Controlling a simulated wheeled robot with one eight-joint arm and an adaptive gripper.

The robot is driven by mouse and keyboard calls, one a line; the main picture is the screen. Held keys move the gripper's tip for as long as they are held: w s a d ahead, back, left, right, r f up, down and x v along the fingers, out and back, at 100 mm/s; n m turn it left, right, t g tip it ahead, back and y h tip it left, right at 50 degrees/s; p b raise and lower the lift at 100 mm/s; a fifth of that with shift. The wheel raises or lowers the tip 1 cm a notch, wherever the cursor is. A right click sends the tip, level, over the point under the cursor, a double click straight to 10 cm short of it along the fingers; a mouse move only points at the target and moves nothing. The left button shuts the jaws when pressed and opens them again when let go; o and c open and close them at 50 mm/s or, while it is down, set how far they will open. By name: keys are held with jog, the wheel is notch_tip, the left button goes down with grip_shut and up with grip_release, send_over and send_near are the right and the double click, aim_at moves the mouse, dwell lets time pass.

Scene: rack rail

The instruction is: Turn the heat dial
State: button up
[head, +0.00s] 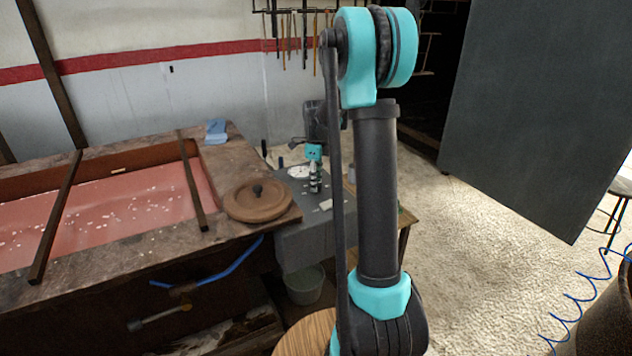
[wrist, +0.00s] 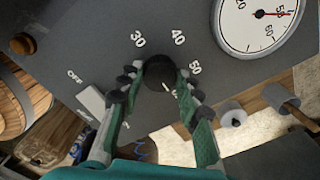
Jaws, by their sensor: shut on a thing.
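The heat dial (wrist: 158,74) is a round black knob on a grey panel, with the numbers 30, 40 and 50 printed around it in the wrist view. My gripper (wrist: 157,88) has one finger on each side of the knob and is shut on it. In the head view, my gripper (head: 315,153) is small and far off, over the grey control unit (head: 305,245). The dial is not clear there.
A round white gauge (wrist: 262,22) with a red needle sits beside the dial. A pale switch (wrist: 91,100) is near the word OFF. In the head view, a wooden lid (head: 262,207) lies left of the unit, by a red basin (head: 125,215).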

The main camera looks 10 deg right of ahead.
dwell(0.3)
jog(key=o, duration=1.2)
jog(key=shift+c, duration=0.2)
notch_tip(320, 180, up, 12)
jog(key=s+f+n, duration=0.2)
jog(key=s+n, duration=0.2)
jog(key=s, duration=0.1)
jog(key=s+a+f+n+t, duration=0.1)
jog(key=s+f+n, duration=0.1)
jog(key=s+n, duration=0.2)
jog(key=s+f+n+t, duration=0.1)
jog(key=s+f+n, duration=0.2)
jog(key=s+n, duration=0.1)
jog(key=shift+s+a, duration=0.3)
jog(key=shift+s, duration=0.6)
jog(key=s+f+n+t, duration=0.1)
jog(key=s+f+n, duration=0.3)
jog(key=s+n, duration=0.2)
jog(key=s+f+n+t, duration=0.1)
jog(key=s+f+n, duration=0.4)
jog(key=s, duration=0.4)
jog(key=shift+s+a+n, duration=0.15)
jog(key=shift+a+n, duration=0.3)
jog(key=shift+n, duration=0.15)
